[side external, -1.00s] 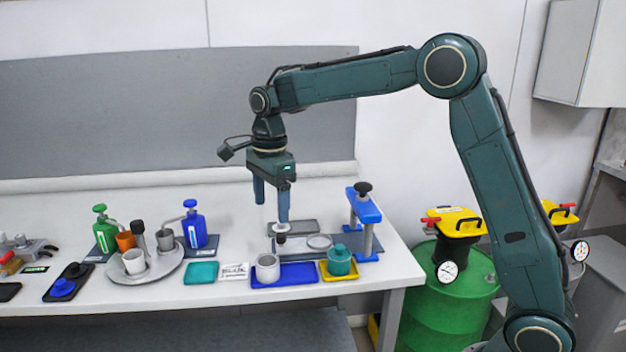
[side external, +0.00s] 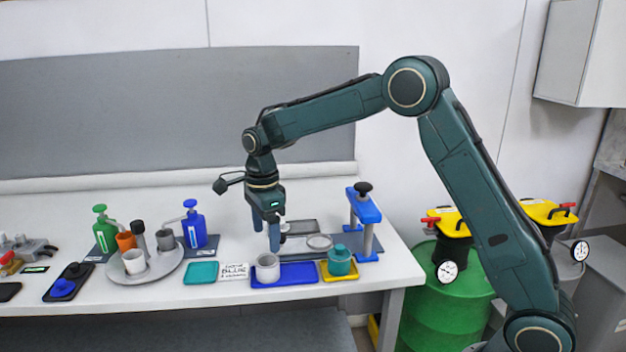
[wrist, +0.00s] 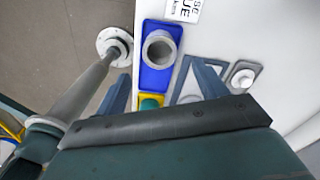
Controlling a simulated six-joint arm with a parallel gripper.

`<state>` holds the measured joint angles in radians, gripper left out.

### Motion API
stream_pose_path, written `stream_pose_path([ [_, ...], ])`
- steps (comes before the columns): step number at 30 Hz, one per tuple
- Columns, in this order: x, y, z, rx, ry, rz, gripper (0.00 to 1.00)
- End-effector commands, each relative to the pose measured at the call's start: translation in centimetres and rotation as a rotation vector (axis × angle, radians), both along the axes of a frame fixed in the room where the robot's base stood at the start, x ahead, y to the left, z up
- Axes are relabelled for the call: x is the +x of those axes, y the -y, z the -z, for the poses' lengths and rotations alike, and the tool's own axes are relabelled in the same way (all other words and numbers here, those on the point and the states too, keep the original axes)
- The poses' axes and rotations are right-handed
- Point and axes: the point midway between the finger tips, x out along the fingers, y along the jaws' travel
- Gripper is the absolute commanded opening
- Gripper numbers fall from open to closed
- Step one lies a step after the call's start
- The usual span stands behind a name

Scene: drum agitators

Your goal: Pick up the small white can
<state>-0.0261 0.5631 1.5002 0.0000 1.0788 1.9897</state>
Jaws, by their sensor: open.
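A small white can (side external: 267,268), open at the top, stands upright on the left end of a blue tray (side external: 300,274). The wrist view shows the can (wrist: 147,50) from above, with its hollow inside, on the blue tray (wrist: 150,84). My gripper (side external: 266,240) is open and empty, pointing down above and behind the can. In the wrist view the fingers (wrist: 161,88) are spread, and the can lies ahead of them, apart from both. Another pale cup (side external: 133,262) stands on a round grey tray at the left.
A teal pot (side external: 340,262) on a yellow tray stands right of the can. A blue-topped press stand (side external: 366,207) rises behind it. A card reading BLUE (side external: 235,272) and a teal pad (side external: 202,273) lie to the left. Green and blue pump bottles stand farther left.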

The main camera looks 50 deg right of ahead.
Motion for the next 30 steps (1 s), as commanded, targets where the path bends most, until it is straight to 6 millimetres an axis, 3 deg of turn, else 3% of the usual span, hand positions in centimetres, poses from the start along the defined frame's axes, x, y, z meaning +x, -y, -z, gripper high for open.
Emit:
stream_pose_path([
  [6, 0.0, 0.0, 2.5, 0.0, -0.002, 0.0, 0.72],
  [20, 0.0, -0.1, 3.8, 0.0, -0.002, -0.001, 0.72],
  [30, 0.0, -0.3, 7.5, 0.0, -0.002, -0.001, 0.72],
])
